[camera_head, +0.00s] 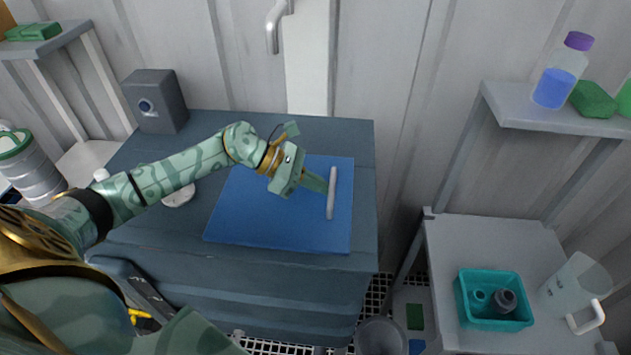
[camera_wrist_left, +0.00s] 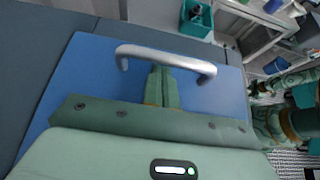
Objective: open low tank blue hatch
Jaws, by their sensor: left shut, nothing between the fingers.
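The blue hatch (camera_head: 265,217) is a flat square panel lying shut on the top of the low dark tank (camera_head: 340,136). A pale bar handle (camera_head: 331,193) stands near its right side. In the left wrist view the hatch (camera_wrist_left: 84,75) fills the middle, with the silver handle (camera_wrist_left: 165,56) arching across it. My left gripper (camera_head: 325,187) is shut and empty, its fingertips close to the middle of the handle. In the wrist view its fingers (camera_wrist_left: 160,72) reach the bar, but I cannot tell whether they touch it. My right gripper is not clearly visible in the head view.
A grey box (camera_head: 155,101) stands at the tank's back left corner. On the right, a shelf (camera_head: 515,108) holds a bottle (camera_head: 561,70), and a lower table (camera_head: 451,258) holds a teal tray (camera_head: 495,322) and a clear jug (camera_head: 574,286). A metal canister (camera_head: 33,166) stands at left.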

